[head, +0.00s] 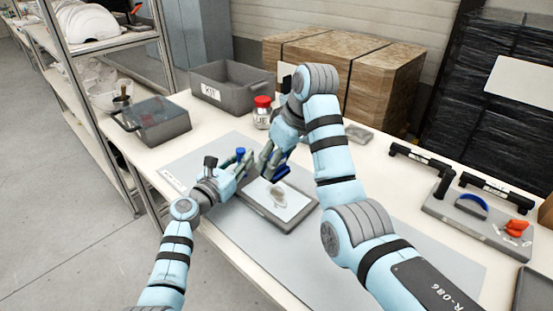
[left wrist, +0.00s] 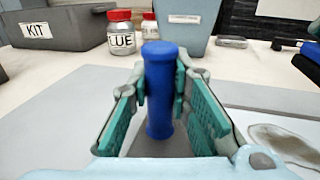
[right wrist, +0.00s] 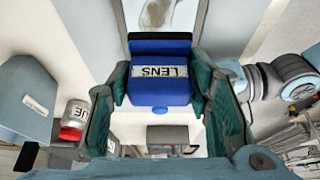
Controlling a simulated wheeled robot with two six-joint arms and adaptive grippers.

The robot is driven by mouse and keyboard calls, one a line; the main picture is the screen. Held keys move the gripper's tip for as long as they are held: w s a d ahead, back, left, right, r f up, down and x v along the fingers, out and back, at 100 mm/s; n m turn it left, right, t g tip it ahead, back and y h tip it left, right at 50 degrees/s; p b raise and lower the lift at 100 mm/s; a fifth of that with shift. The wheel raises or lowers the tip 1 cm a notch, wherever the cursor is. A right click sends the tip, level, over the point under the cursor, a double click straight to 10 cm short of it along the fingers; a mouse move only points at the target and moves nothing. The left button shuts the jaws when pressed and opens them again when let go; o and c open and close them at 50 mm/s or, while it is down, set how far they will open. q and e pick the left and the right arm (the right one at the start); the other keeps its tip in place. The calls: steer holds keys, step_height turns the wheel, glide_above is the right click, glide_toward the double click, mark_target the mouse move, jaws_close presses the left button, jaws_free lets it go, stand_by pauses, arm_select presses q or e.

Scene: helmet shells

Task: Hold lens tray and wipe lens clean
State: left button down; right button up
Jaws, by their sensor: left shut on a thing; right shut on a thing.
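The lens tray (head: 268,217) is a grey frame lying on the grey mat, holding a pale lens (head: 297,207) with a brownish smudge (head: 278,194). The smudge also shows at the right of the left wrist view (left wrist: 285,142). My left gripper (head: 240,163) is shut on an upright blue handle (left wrist: 160,90) at the tray's left end. My right gripper (head: 270,163) is shut on a blue block labelled LENS (right wrist: 160,80). It holds the block near the tray's far left side. In the right wrist view, the smudged lens (right wrist: 185,15) lies beyond the block; contact is unclear.
A grey KIT bin (head: 232,88), a red-lidded glue jar (head: 262,113) and a lidded grey box (head: 152,120) stand behind. Cardboard-coloured boxes (head: 340,75) stand at the back. A grey board (head: 480,222) with black handles and an orange item is at right. The mat's front is clear.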

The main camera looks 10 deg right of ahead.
steer(key=shift+f, duration=1.55)
steer(key=shift+f, duration=0.45)
steer(key=shift+w+a, duration=1.1)
steer(key=shift+w, duration=0.15)
steer(key=shift+f, duration=1.45)
